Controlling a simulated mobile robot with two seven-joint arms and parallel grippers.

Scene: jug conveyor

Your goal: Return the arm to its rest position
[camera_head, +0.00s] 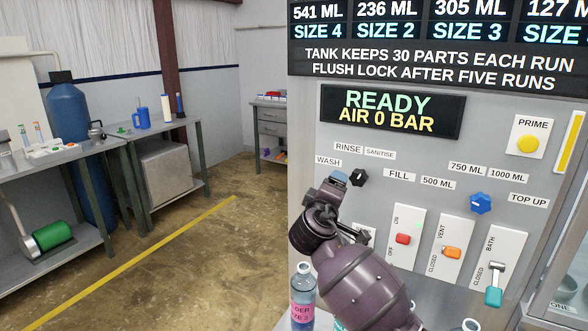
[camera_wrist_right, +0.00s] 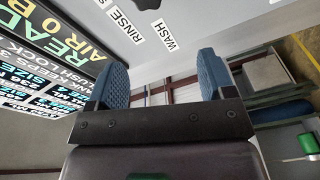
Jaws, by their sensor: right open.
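My right arm rises from the bottom of the head view in front of the grey control panel (camera_head: 400,165). Its gripper (camera_head: 339,180) is beside the black selector knob (camera_head: 357,177), under the WASH label; I cannot tell whether they touch. In the right wrist view, the two blue fingers of the gripper (camera_wrist_right: 161,84) stand apart with nothing between them. The WASH and RINSE labels show just beyond the fingers. My left gripper is in neither view.
The panel carries a blue knob (camera_head: 480,203), red switch (camera_head: 403,239), orange switch (camera_head: 451,252) and teal-handled lever (camera_head: 493,296). A bottle with a pink label (camera_head: 302,300) stands left of my forearm. Workbenches (camera_head: 170,140) line the left wall, with open floor (camera_head: 190,270) between.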

